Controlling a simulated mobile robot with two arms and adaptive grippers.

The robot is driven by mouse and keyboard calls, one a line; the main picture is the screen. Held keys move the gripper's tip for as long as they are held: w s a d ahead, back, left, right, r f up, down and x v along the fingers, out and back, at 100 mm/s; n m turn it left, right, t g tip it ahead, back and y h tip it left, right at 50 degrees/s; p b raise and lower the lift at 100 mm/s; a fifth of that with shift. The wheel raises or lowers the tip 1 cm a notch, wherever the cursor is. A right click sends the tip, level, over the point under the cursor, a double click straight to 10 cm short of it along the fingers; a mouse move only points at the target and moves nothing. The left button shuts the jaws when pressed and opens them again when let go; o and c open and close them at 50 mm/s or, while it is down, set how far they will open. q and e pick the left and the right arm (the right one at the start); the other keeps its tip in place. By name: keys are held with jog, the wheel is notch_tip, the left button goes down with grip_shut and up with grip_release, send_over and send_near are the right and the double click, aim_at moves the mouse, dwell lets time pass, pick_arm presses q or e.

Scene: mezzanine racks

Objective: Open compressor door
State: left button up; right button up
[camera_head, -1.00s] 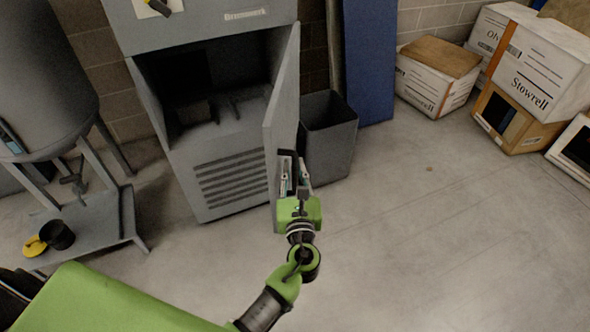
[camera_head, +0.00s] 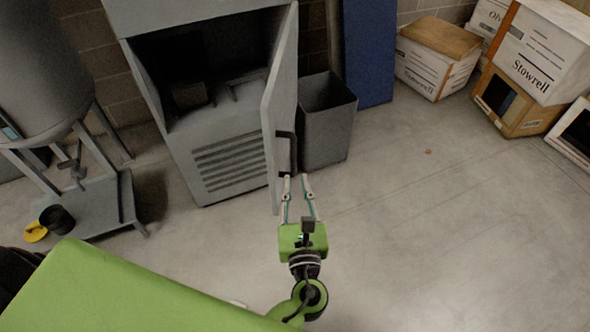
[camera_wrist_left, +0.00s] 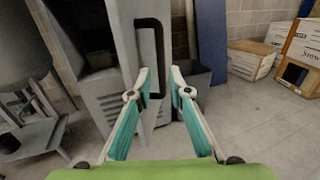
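The grey compressor cabinet (camera_head: 222,137) stands at the upper left of centre in the head view. Its door (camera_head: 281,97) is swung wide open on the right side, and the dark inside shows. The door's black handle (camera_head: 286,153) is on its outer face; it also shows in the left wrist view (camera_wrist_left: 159,50). My left gripper (camera_head: 297,179) is just below the handle in the head view, with its two fingers apart and nothing between them. In the left wrist view the open fingers (camera_wrist_left: 159,77) point toward the handle, apart from it as far as I can tell. My right gripper is not in view.
A grey bin (camera_head: 328,122) stands just right of the door. A grey tank on a stand (camera_head: 75,190) is at the left. A blue panel (camera_head: 368,55) and several boxes (camera_head: 436,56) are at the back right. The floor at the right is clear.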

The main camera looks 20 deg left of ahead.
pick_arm(q)
jog(key=shift+s+d, duration=0.15)
jog(key=shift+s, duration=0.25)
